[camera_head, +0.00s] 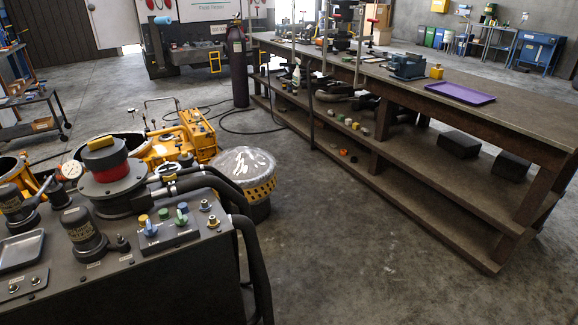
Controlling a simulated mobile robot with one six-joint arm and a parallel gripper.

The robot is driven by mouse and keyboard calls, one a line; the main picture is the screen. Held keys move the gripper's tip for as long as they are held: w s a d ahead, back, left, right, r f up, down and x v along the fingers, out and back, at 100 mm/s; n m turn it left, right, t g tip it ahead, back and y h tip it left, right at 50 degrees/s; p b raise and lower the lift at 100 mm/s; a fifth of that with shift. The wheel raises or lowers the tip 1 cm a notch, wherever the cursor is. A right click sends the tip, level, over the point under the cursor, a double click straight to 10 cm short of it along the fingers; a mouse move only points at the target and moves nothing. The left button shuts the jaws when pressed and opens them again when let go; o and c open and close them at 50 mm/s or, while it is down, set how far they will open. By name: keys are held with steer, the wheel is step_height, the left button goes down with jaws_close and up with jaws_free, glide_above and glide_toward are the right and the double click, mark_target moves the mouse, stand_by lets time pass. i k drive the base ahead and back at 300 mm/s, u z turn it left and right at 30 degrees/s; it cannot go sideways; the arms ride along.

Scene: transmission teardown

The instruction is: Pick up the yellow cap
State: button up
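Several small yellow things show, and I cannot tell for sure which is the cap. A small yellow piece (436,72) stands upright on the long workbench, just right of a blue-grey vise. A flat yellow piece (100,142) lies on top of a dark and red cylinder at the left. A small yellow piece (355,126) sits among other small coloured pieces on the bench's lower shelf. My gripper is not in view.
The long wooden workbench (520,120) runs along the right, with a purple tray (459,93) on top. A dark console (130,285) with coloured knobs fills the lower left. A perforated yellow drum (258,186) stands beside it. Bare concrete floor (350,260) lies between console and bench.

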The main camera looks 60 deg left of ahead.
mark_target(142, 219)
steer(key=u, duration=1.05)
steer(key=k, duration=0.1)
steer(key=u, duration=2.4)
steer(key=i, duration=0.15)
steer(key=z, duration=0.1)
steer(key=i, duration=1.55)
steer(key=u, duration=0.05)
